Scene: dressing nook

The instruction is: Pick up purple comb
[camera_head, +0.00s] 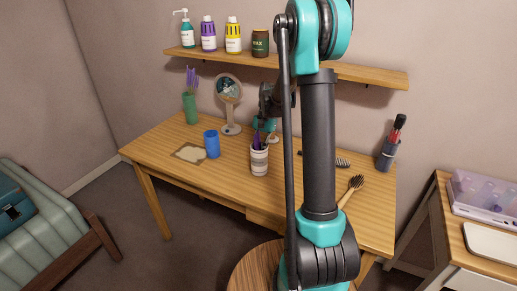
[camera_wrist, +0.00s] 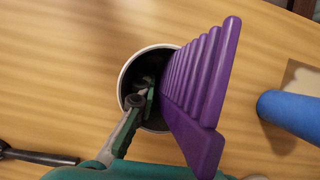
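The purple comb (camera_wrist: 205,75) stands tilted in a round cup (camera_wrist: 126,72), its toothed part sticking up large in the wrist view. In the head view, the comb (camera_head: 257,141) shows as a small purple shape above the pale, banded cup (camera_head: 259,162) on the wooden table. My gripper (camera_wrist: 150,98) reaches down at the cup, with one green and grey finger over its mouth, close beside the comb. The other finger is hidden behind the comb, so its grip cannot be told. In the head view my gripper (camera_head: 265,128) is just above the cup.
A blue cup (camera_head: 212,144) stands left of the banded cup. A round mirror (camera_head: 229,90) and a green vase (camera_head: 190,108) stand behind. A brush (camera_head: 352,188) and a dark holder (camera_head: 386,155) are at right. A shelf with bottles (camera_head: 350,72) hangs above.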

